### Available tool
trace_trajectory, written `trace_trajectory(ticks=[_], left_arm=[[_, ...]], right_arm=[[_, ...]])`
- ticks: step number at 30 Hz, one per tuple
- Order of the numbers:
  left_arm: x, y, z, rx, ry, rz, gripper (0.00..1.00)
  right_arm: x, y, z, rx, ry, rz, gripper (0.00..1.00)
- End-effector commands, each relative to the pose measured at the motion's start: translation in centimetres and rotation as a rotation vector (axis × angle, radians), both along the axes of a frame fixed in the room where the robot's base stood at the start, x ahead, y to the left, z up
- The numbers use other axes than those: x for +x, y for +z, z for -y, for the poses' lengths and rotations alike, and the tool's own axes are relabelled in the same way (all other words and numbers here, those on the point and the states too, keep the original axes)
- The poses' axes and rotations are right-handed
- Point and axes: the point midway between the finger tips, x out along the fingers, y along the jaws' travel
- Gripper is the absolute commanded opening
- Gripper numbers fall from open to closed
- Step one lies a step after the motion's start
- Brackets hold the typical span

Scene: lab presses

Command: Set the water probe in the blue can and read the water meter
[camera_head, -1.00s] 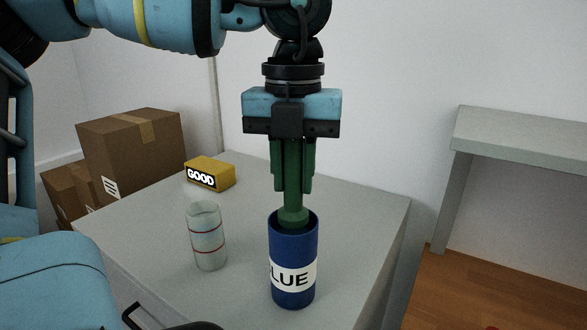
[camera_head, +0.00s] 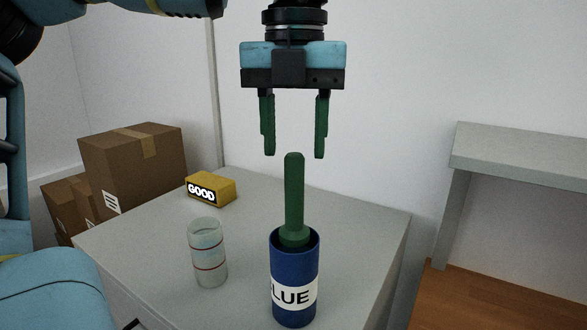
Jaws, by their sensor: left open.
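The blue can (camera_head: 294,265) stands upright near the front of the grey table, with a white label reading "LUE" in the part that shows. The green water probe (camera_head: 294,195) stands in the can, its handle upright above the rim and its lower end hidden inside. My left gripper (camera_head: 293,155) is open and empty directly above the probe, its two green fingers apart and clear of the handle. The yellow water meter (camera_head: 211,189) lies at the back left of the table and its black display reads "GOOD". My right gripper is not in view.
A clear glass (camera_head: 207,252) with red lines stands on the grey table (camera_head: 357,222), left of the can. Brown boxes (camera_head: 133,165) are stacked behind the table at left. A grey bench (camera_head: 520,148) stands at right.

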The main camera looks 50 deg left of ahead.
Motion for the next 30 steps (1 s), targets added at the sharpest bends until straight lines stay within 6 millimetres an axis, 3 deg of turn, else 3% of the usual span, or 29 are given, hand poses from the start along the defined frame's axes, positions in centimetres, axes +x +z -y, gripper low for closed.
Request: trace_trajectory(ticks=[3, 9, 30], left_arm=[[0.0, 2.2, 0.0, 0.000, 0.001, 0.004, 0.45], [0.0, 4.2, 0.0, 0.001, 0.000, 0.001, 0.45], [0.0, 4.6, 0.0, 0.000, -0.001, -0.001, 0.45]], right_arm=[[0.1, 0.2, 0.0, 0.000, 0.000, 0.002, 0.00], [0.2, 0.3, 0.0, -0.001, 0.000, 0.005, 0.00], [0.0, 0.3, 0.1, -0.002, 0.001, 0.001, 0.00]])
